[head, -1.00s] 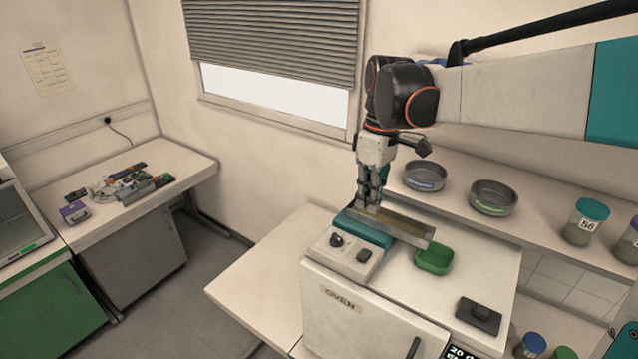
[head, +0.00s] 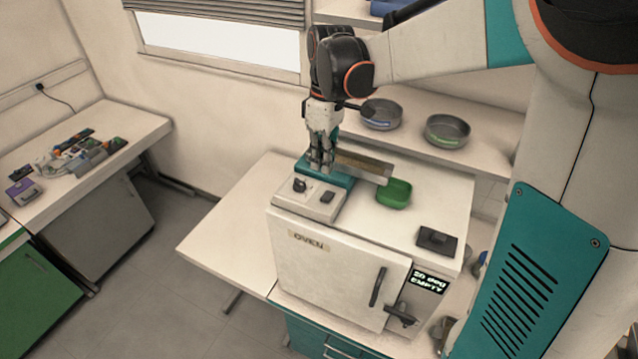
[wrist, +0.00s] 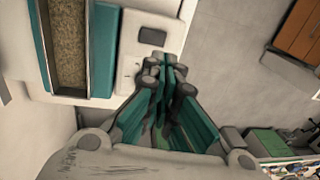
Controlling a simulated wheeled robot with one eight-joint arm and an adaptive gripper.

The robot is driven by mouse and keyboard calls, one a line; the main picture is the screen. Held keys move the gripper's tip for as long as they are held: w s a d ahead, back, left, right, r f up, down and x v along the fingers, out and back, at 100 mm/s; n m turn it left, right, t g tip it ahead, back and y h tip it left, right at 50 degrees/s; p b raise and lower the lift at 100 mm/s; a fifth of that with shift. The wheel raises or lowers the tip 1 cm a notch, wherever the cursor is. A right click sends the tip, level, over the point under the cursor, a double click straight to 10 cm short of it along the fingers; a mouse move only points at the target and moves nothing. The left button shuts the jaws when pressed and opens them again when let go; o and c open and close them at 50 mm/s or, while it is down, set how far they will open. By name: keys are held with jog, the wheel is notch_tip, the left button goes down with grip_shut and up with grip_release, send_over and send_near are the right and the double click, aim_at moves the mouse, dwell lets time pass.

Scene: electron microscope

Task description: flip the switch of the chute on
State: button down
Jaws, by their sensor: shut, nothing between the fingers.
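The chute is a brown-lined trough (head: 362,165) on a teal base, standing on top of the white oven. It also shows in the wrist view (wrist: 68,45) at upper left. Its pale control panel (head: 316,206) carries a round dark knob (head: 299,185) and a dark square switch (head: 327,197). The square switch shows in the wrist view (wrist: 152,36) too, just beyond my fingertips. My gripper (head: 318,168) is shut and empty, pointing down close behind the panel. In the wrist view, my gripper (wrist: 165,72) covers part of the panel and hides the knob. I cannot tell whether it touches anything.
A green bowl (head: 394,194) sits under the trough's right end. A dark block (head: 437,240) lies on the oven (head: 325,270). Two round grey dishes (head: 447,130) stand on the shelf behind. The left worktop (head: 220,230) is bare.

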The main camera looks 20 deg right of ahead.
aim_at(322, 196)
jog(key=f, duration=0.7)
jog(key=shift+s+a+f+p, duration=0.35)
jog(key=shift+p, duration=0.05)
jog(key=shift+f, duration=0.1)
jog(key=shift+s+a+f+t+h+b, duration=0.15)
jog(key=shift+f+t+h+b, duration=0.25)
jog(key=shift+b, duration=0.3)
jog(key=shift+s+r, duration=0.1)
jog(key=shift+r, duration=0.05)
jog(key=shift+w+d+r, duration=0.2)
jog(key=shift+w+d, duration=0.4)
jog(key=shift+w, duration=0.1)
notch_tip(322, 196, up, 14)
jog(key=s+a+p, duration=0.1)
jog(key=shift+a, duration=0.15)
